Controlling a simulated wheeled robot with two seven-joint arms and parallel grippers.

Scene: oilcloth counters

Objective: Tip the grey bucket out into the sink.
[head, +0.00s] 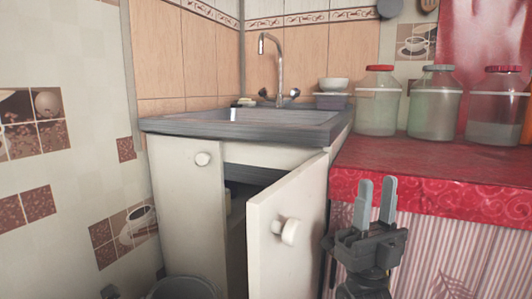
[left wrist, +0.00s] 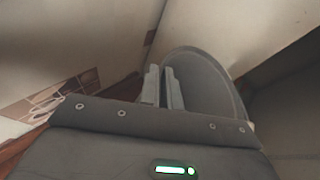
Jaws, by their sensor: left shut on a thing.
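The grey bucket (head: 185,288) is low at the bottom edge of the head view, in front of the sink cabinet; only its upper part shows. In the left wrist view the bucket (left wrist: 210,80) fills the space beside the fingers. My left gripper (left wrist: 163,88) is shut on the bucket's rim. The grey sink (head: 235,127) with its tap (head: 278,60) is set above the cabinet, higher than the bucket. My right gripper (head: 376,204) is open and empty, pointing up in front of the red counter. The inside of the bucket is mostly hidden.
A white cabinet door (head: 288,235) stands open below the sink, to the right of the bucket. A second door (head: 190,205) is behind the bucket. Glass jars (head: 378,100) stand on the red counter (head: 430,185). A bowl (head: 334,85) sits by the sink's back right.

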